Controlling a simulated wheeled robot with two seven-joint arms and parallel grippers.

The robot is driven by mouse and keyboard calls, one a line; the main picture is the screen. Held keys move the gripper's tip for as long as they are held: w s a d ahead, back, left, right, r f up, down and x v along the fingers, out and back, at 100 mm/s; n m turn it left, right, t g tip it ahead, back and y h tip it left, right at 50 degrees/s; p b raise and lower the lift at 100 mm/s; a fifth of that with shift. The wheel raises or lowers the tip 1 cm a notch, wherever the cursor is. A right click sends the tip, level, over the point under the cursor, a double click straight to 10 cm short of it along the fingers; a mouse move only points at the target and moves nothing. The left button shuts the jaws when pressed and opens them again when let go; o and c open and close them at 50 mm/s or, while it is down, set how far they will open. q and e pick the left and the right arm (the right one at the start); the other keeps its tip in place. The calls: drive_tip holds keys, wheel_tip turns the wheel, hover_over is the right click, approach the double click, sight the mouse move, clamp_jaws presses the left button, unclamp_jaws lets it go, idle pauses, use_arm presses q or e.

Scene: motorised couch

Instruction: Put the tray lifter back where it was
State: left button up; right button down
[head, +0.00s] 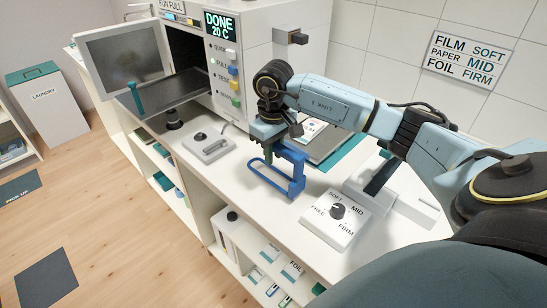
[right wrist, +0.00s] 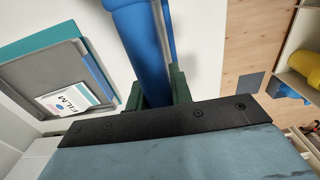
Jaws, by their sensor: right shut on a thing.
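The blue tray lifter (head: 285,181), a looped frame, is over the counter between the machine and the dial box. My right gripper (head: 268,152) points down and is shut on the upper part of the lifter. In the right wrist view, the green fingers (right wrist: 160,95) sit on both sides of the blue bar (right wrist: 143,45). I cannot tell whether the lifter's lower end touches the counter. My left gripper is not in view.
The machine (head: 259,60) reads "DONE 20 C", its door is open and a dark tray (head: 170,92) sticks out. A small grey device (head: 207,146) and a dial box (head: 336,217) flank the lifter. The counter's front edge is close.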

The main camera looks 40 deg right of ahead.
wheel_tip(320, 180, down, 2)
drive_tip(key=shift+f, duration=0.15)
drive_tip(key=shift+f, duration=0.15)
drive_tip(key=c, duration=1.3)
unclamp_jaws()
drive_tip(key=shift+o, duration=0.2)
drive_tip(key=shift+r, duration=0.45)
wheel_tip(320, 180, up, 12)
drive_tip(key=shift+f, duration=0.25)
